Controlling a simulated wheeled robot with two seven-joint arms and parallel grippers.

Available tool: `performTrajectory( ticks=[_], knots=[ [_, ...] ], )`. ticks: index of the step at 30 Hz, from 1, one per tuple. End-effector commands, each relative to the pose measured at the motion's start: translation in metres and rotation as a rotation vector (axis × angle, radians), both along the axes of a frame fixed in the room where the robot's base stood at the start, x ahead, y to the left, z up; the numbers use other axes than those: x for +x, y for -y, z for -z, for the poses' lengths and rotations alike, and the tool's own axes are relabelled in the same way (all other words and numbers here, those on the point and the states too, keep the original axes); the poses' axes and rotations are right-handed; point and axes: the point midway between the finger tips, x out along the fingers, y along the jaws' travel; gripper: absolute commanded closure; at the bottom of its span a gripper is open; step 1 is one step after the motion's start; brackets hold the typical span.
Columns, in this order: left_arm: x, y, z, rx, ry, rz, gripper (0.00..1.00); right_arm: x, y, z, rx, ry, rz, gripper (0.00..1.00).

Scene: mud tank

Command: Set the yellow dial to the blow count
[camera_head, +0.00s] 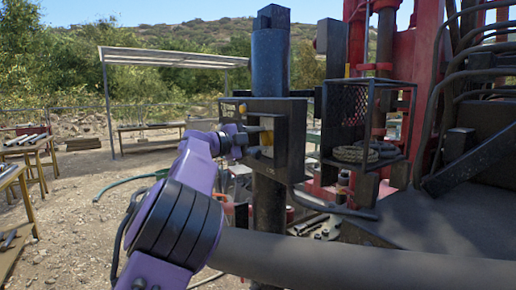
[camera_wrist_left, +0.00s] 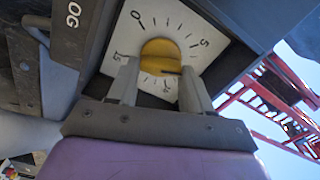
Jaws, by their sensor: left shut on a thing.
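The yellow dial (camera_wrist_left: 160,48) is a round knob on a white square plate (camera_wrist_left: 205,42) with black tick marks. A 0 is at its upper left and a 5 at its right; the lower figures are partly hidden by the fingers. A dark mark on the knob points to the lower right in the wrist view. My left gripper (camera_wrist_left: 160,84) is shut on the dial, one finger on each side. In the head view, my left gripper (camera_head: 243,139) reaches into the dark box (camera_head: 292,127) on the post. My right gripper is out of view.
A blue cylinder (camera_head: 270,62) stands above the box. A black mesh basket (camera_head: 345,118) with coiled rope (camera_head: 356,154) is close on the right, before the red rig (camera_head: 423,75). Tables (camera_head: 30,150) stand at left. Open ground lies between them and the post.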

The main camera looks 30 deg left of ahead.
Motion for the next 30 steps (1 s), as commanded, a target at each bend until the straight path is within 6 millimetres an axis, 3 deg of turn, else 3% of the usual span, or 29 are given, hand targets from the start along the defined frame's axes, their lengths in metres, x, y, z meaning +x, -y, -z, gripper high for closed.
performTrajectory(
  ticks=[9, 27, 28, 30],
  knots=[
    [0.000, 0.000, 0.002, 0.130, 0.054, 0.000, 0.81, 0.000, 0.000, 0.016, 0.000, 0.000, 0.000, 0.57],
    [0.000, 0.000, 0.001, 0.165, 0.068, 0.000, 0.81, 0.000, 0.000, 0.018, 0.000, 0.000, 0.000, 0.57],
    [0.000, 0.000, 0.001, 0.165, 0.068, 0.000, 0.47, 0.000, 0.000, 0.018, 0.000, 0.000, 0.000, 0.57],
    [0.000, 0.000, 0.001, 0.165, 0.068, 0.000, 0.25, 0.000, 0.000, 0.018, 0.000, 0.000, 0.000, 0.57]
  ],
)
